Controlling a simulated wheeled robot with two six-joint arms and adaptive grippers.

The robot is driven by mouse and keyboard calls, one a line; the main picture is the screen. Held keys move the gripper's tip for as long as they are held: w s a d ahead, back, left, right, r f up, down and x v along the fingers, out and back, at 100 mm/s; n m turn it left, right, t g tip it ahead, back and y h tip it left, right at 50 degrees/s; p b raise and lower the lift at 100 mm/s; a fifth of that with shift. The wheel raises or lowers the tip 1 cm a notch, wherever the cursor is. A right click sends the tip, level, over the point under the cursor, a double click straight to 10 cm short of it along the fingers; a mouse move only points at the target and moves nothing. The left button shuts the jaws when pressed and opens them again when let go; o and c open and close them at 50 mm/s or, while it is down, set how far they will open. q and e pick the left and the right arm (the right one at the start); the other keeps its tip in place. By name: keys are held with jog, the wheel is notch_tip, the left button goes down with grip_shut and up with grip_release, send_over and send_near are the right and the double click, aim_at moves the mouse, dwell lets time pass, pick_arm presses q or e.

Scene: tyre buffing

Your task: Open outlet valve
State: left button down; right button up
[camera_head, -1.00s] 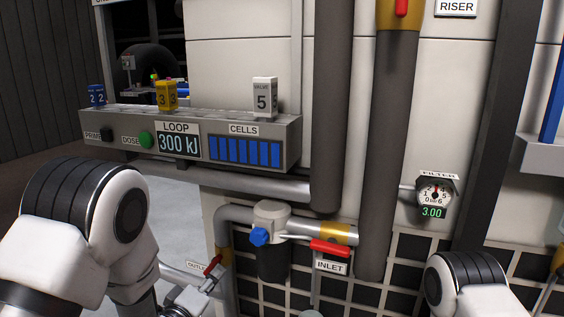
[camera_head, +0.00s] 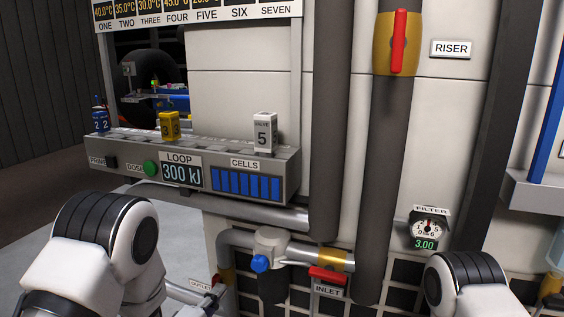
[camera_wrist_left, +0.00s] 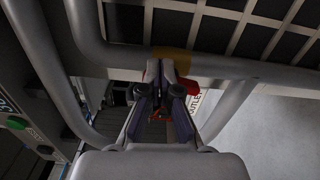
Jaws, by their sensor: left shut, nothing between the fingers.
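In the left wrist view the red handle (camera_wrist_left: 207,87) shows just right of my left gripper (camera_wrist_left: 166,66), with the yellow band (camera_wrist_left: 171,62) behind the fingertips. The left gripper is shut and empty. I cannot tell whether it touches the handle. The label (camera_wrist_left: 194,102) is partly hidden by a finger. My right gripper is out of view.
The inlet valve's red handle (camera_head: 328,275) is to the right, past a filter housing with a blue knob (camera_head: 261,263). The control panel (camera_head: 150,147) stands above the outlet. Grey pipes run close around the left gripper (camera_wrist_left: 230,110). A filter gauge (camera_head: 428,230) reads 3.00.

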pick_arm(q)
jog(key=v, duration=0.6)
jog(key=shift+s, duration=0.1)
jog(key=v, duration=0.7)
